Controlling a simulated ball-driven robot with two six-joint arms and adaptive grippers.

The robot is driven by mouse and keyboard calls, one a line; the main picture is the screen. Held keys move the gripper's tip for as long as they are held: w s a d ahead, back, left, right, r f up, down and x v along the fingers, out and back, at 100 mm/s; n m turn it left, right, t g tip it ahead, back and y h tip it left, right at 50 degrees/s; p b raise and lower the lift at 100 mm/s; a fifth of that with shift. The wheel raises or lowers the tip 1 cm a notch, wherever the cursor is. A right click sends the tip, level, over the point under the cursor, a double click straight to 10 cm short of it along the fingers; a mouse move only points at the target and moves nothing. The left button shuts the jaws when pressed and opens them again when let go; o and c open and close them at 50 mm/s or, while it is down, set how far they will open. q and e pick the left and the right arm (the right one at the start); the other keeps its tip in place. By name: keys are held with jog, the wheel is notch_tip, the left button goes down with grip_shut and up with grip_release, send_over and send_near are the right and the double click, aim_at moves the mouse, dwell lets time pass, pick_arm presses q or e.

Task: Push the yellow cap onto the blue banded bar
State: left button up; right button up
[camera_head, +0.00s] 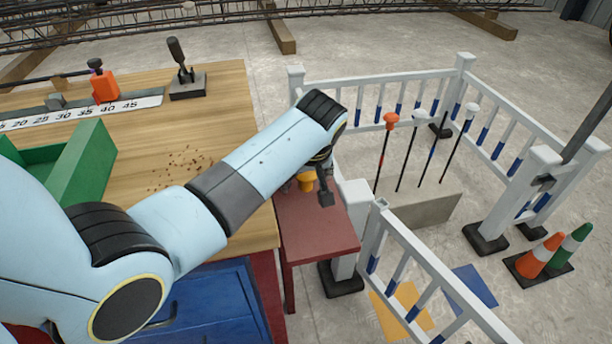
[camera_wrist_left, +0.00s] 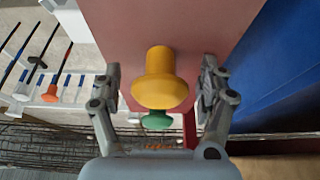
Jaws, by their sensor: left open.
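The yellow cap (camera_head: 306,182) is on the small dark red table (camera_head: 318,230). In the left wrist view the yellow cap (camera_wrist_left: 160,88) lies between the two spread fingers of my left gripper (camera_wrist_left: 161,70), with a gap on each side. The left gripper also shows in the head view (camera_head: 321,184), low by the cap and partly hidden by its own arm. The blue banded bar (camera_head: 431,152) stands in the concrete block (camera_head: 430,208), with a bare top, between bars with white caps. My right gripper is not in view.
A green cap (camera_wrist_left: 157,121) is close to the yellow one. An orange-capped bar (camera_head: 390,121) stands at the group's left. White railings (camera_head: 420,275) surround the bars. A wooden bench (camera_head: 225,100) with a green tray (camera_head: 85,165) is at left; cones (camera_head: 541,255) stand at right.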

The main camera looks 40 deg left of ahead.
pick_arm(q)
jog(key=c, duration=1.1)
